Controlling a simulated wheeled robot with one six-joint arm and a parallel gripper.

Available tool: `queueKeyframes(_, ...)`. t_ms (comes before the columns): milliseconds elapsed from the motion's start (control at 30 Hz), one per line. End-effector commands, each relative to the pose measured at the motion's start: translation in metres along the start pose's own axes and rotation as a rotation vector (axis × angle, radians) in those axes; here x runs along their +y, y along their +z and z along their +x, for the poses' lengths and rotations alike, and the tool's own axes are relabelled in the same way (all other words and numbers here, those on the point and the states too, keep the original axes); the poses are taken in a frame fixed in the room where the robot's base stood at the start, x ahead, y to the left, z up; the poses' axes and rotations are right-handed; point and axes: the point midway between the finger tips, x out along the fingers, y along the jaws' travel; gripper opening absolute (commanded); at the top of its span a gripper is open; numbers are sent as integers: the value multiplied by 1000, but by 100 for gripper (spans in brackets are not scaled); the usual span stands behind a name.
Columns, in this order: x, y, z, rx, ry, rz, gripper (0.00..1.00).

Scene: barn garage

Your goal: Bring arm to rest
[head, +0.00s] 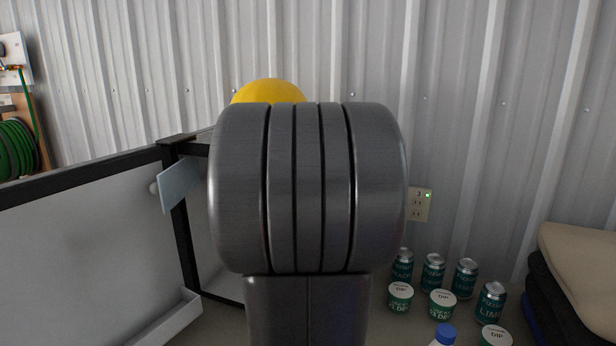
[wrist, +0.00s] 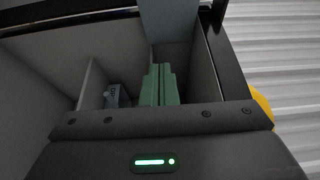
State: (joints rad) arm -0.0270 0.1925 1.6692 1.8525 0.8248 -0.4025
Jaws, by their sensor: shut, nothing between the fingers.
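My gripper (wrist: 160,68) shows in the wrist view as two green fingers pressed together beyond the dark housing with a lit green bar. It is shut and empty. It points down over a grey, open-topped compartment with a dark rim (wrist: 226,60). A small grey-blue item (wrist: 117,97) lies beside the fingers, behind a thin divider. In the head view, my dark grey arm link fills the middle and hides the gripper and much of what is behind it.
A black-framed pale case (head: 80,225) stands at left, with a light-blue panel (head: 179,185) at its corner. A yellow rounded object (head: 268,91) shows behind my arm. Several cans (head: 433,273) and dip tubs (head: 442,303) stand at lower right, near folded cloth (head: 582,265). A corrugated wall (head: 480,100) closes the back.

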Motion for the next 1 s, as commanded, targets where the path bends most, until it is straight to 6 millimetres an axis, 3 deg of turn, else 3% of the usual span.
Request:
queueKeyframes(367,-3,-31,-2,-146,2,2,0)
queueKeyframes(700,2,-39,-65,-145,0,-1,0)
queueKeyframes(1000,1,-43,-94,-147,1,0,0)
